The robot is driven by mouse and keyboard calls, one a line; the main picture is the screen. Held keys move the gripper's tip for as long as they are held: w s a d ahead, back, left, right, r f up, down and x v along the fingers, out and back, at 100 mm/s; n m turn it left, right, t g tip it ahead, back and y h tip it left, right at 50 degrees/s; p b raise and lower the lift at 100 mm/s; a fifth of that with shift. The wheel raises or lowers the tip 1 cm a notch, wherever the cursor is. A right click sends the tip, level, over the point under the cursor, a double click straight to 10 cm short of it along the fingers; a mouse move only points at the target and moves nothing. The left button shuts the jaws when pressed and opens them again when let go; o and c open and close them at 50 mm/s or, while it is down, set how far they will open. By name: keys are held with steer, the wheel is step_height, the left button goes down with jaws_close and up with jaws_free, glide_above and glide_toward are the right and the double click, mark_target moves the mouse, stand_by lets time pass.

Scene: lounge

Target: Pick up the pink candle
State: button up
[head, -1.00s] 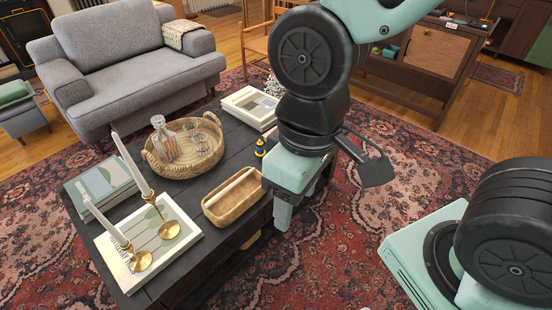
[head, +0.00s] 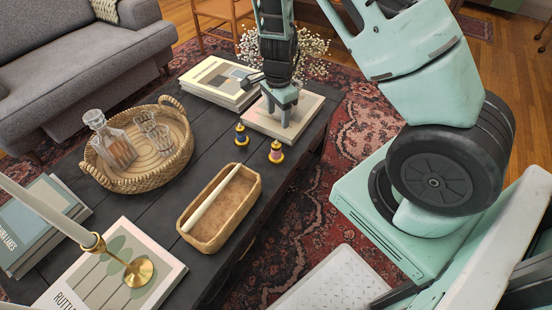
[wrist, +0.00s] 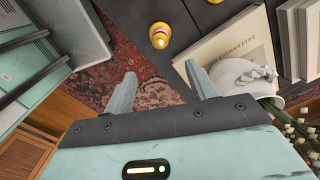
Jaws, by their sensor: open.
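A small gold candle with a pinkish band (head: 276,152), which I take for the pink candle, stands upright near the right edge of the dark coffee table (head: 226,142). It also shows in the wrist view (wrist: 159,36), beyond the gap between my fingers. A similar candle with a dark blue band (head: 241,135) stands just left of it. My gripper (head: 280,114) points down over the pale book at the table's far right corner, behind the pink candle and apart from it. In the wrist view my gripper (wrist: 161,76) has its fingers apart with nothing between them.
A wooden tray (head: 187,229) holding a long pale stick is in front of the candles. A wicker basket (head: 105,181) with a decanter and glasses is left. A pale book (head: 258,118) and a vase of white flowers (head: 318,50) are by my gripper. A brass candlestick (head: 138,270) stands front left.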

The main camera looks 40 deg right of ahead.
mark_target(276, 144)
step_height(276, 144, down, 10)
steer(key=b, duration=0.3)
steer(key=shift+w+a+f+b, duration=0.1)
steer(key=shift+f+b, duration=0.4)
steer(key=shift+f, duration=0.95)
steer(key=shift+w+a+f+b, duration=0.1)
steer(key=shift+f+b, duration=0.35)
steer(key=shift+f, duration=0.95)
steer(key=shift+r, duration=0.1)
steer(key=shift+c, duration=0.4)
jaws_close()
